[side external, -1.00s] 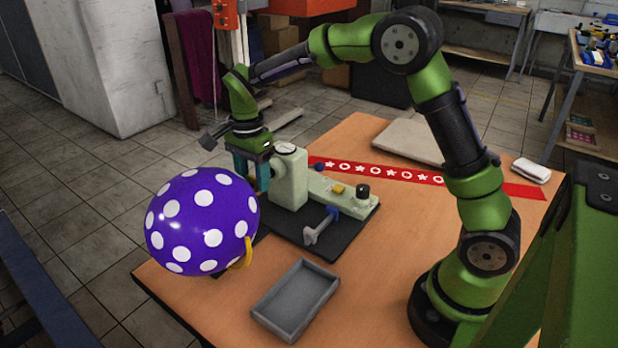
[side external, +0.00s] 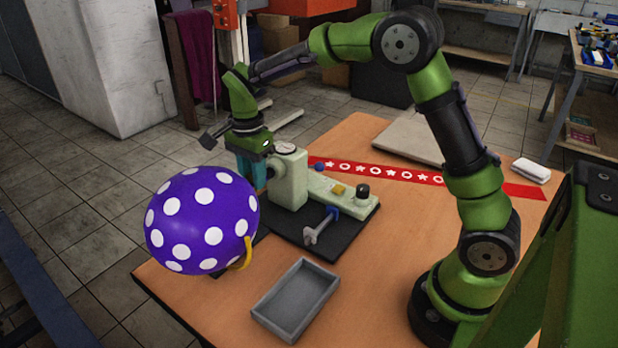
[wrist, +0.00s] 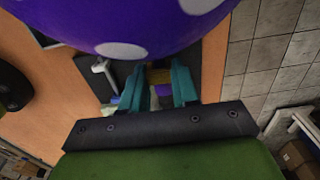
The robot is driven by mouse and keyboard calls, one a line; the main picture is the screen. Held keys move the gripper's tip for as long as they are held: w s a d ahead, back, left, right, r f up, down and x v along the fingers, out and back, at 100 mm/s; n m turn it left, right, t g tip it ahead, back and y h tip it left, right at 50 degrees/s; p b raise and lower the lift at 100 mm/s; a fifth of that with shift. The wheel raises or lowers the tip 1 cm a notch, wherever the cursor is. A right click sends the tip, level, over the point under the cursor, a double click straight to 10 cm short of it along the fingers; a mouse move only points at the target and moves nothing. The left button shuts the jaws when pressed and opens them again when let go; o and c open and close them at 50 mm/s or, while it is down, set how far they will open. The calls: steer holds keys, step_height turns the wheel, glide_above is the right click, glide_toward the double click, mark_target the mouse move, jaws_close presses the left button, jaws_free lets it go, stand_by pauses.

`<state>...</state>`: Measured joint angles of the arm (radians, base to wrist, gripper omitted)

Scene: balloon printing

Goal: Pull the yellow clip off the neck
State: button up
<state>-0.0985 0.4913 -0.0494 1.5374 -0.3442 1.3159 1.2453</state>
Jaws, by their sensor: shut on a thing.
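A purple balloon with white dots (side external: 203,220) sits at the front left of the table, and it fills the top of the wrist view (wrist: 150,25). My gripper (side external: 254,174), with teal fingers, points down behind the balloon, beside the pale green machine. In the wrist view my gripper (wrist: 158,80) is shut on the yellow clip (wrist: 159,76), which looks dull and shaded between the fingers. A bit of the purple neck (wrist: 163,90) shows there too. In the side view the clip and neck are hidden.
The pale green machine (side external: 290,183) with its gauge stands on a dark base close to my gripper. A curved yellow piece (side external: 245,253) is at the balloon's lower right. An empty grey tray (side external: 295,300) lies in front. A red patterned strip (side external: 405,174) lies behind.

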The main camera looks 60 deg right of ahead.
steer(key=shift+r, duration=4.9)
